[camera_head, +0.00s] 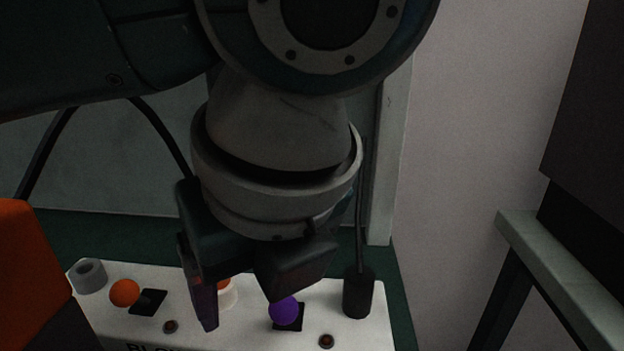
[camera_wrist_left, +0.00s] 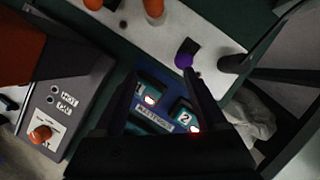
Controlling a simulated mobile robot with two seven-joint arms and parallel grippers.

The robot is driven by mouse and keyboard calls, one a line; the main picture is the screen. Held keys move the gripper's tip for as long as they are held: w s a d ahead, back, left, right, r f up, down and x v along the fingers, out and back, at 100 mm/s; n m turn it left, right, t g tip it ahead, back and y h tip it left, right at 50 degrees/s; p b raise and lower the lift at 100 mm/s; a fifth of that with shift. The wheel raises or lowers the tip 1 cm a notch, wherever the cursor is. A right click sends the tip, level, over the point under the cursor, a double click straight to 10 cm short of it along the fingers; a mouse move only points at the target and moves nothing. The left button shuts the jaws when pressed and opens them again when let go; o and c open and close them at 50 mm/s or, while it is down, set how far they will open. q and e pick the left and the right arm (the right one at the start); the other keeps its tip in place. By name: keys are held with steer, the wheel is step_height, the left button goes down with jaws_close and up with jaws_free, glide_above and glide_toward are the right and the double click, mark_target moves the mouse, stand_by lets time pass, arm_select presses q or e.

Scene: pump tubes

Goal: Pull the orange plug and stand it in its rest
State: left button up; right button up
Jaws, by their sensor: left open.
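In the head view an orange piece in a pale collar (camera_head: 226,294), which looks like the orange plug, stands on the white panel, partly hidden by my left gripper. It also shows at the top edge of the wrist view (camera_wrist_left: 154,11). A hollow grey cup (camera_head: 88,275), possibly the rest, stands at the panel's far left corner and looks empty. My left gripper (camera_head: 243,308) is open, pointing down over the panel. In the wrist view its fingers (camera_wrist_left: 165,80) have nothing between them; the orange piece lies beyond their tips. My right gripper is not in view.
On the white panel (camera_head: 110,325) are an orange ball (camera_head: 125,292), a purple ball (camera_head: 283,310) and a black cylinder with a cable (camera_head: 358,292). Teal units marked 1 (camera_wrist_left: 148,96) and 2 (camera_wrist_left: 186,115) and a grey control box (camera_wrist_left: 68,85) lie nearby.

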arm_select(q)
steer(key=w+a, duration=0.4)
steer(key=w, duration=0.1)
steer(key=w+a+b, duration=0.1)
steer(key=w+a, duration=0.1)
steer(key=w, duration=0.1)
steer(key=shift+w+a+f, duration=0.1)
steer(key=shift+w+a, duration=0.1)
steer(key=shift+a, duration=0.15)
steer(key=shift+b+x, duration=0.45)
steer(key=shift+x, duration=1.9)
steer(key=shift+d, duration=0.2)
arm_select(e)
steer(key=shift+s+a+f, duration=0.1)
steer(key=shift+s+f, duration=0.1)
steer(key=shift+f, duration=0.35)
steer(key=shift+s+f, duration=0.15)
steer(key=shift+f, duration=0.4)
arm_select(q)
jaws_close()
steer(key=c, duration=0.6)
jaws_free()
jaws_close()
steer(key=shift+s+r+p, duration=0.1)
steer(key=shift+r+p, duration=0.45)
steer(key=shift+p, duration=0.45)
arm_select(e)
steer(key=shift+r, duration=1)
